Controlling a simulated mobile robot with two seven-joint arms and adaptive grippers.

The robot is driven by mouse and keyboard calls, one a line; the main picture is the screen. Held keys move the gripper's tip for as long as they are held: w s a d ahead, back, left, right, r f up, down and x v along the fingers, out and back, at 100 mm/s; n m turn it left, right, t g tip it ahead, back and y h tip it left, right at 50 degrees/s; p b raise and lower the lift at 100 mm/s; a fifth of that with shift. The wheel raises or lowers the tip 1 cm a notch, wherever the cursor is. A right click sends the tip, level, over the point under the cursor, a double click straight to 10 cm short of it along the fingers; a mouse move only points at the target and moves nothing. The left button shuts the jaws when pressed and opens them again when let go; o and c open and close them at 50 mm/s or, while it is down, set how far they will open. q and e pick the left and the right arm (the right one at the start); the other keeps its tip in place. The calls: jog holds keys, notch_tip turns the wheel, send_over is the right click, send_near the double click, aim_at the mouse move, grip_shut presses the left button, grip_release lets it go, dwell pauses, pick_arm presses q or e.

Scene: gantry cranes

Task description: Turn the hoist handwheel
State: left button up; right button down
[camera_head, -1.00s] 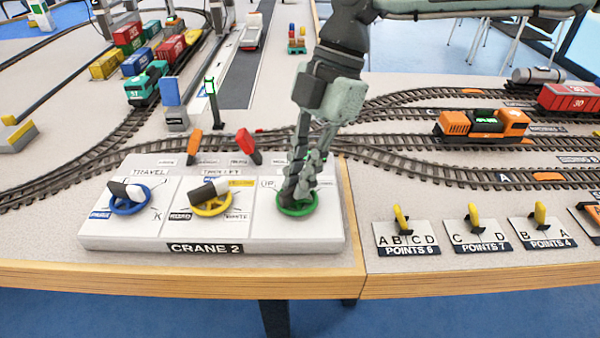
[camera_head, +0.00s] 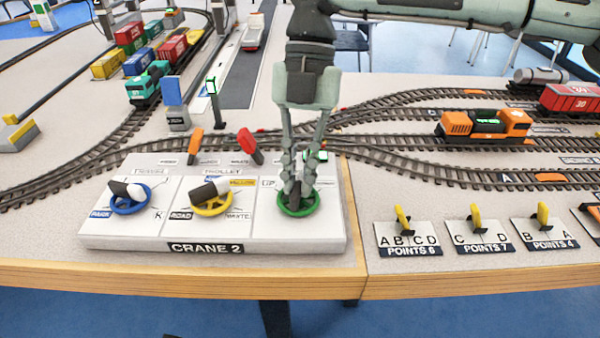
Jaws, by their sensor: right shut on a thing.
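The hoist handwheel is the green wheel (camera_head: 297,211) at the right end of the white CRANE 2 panel (camera_head: 130,241). My right gripper (camera_head: 298,192) comes down from above with its fingers at the wheel, shut on its grip, which the fingers mostly hide. The blue travel wheel (camera_head: 121,210) with a black and white grip is at the panel's left. The yellow trolley wheel (camera_head: 211,212) with a black and white grip is in the middle. My left gripper is not in view.
An orange lever (camera_head: 195,145) and a red lever (camera_head: 249,147) stand behind the panel. Yellow points levers (camera_head: 402,219) are to the right. Tracks with an orange locomotive (camera_head: 484,125) lie behind. The wooden table edge (camera_head: 180,279) runs along the front.

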jog(key=shift+a+n+h, duration=0.1)
jog(key=shift+n+h, duration=0.4)
jog(key=shift+n, duration=0.8)
jog(key=c, duration=1.6)
grip_release()
jog(key=shift+r, duration=0.15)
jog(key=v, duration=1.2)
